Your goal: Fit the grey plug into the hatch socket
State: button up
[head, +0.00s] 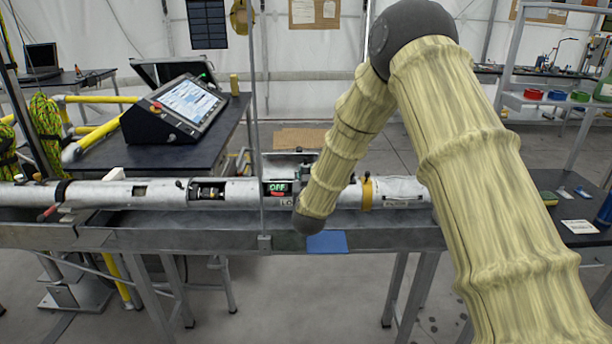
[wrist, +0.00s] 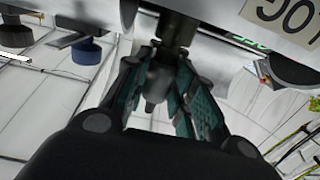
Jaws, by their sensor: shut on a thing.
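In the wrist view my gripper (wrist: 165,85) has its teal-padded fingers closed around a dark grey plug (wrist: 155,85). The plug's upper part reaches the edge of the pale tube (wrist: 215,12); I cannot tell whether it is in a socket. In the head view the long silver tube (head: 110,193) lies across the bench, with an open hatch (head: 290,158) behind a small display reading OFF (head: 277,188). My arm hides the gripper, the plug and part of the hatch area there. The socket is not clearly visible.
A metal trough (head: 180,225) runs under the tube. A thin upright pole (head: 258,110) stands just left of the display. A control console (head: 180,108) sits on a dark table behind. A blue cloth (head: 327,242) hangs at the trough's front edge.

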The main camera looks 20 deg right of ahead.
jog(key=shift+f, duration=0.3)
jog(key=o, duration=1.1)
jog(key=shift+s, duration=0.15)
jog(key=v, duration=1.1)
jog(key=shift+s+a, duration=0.15)
jog(key=shift+s, duration=0.25)
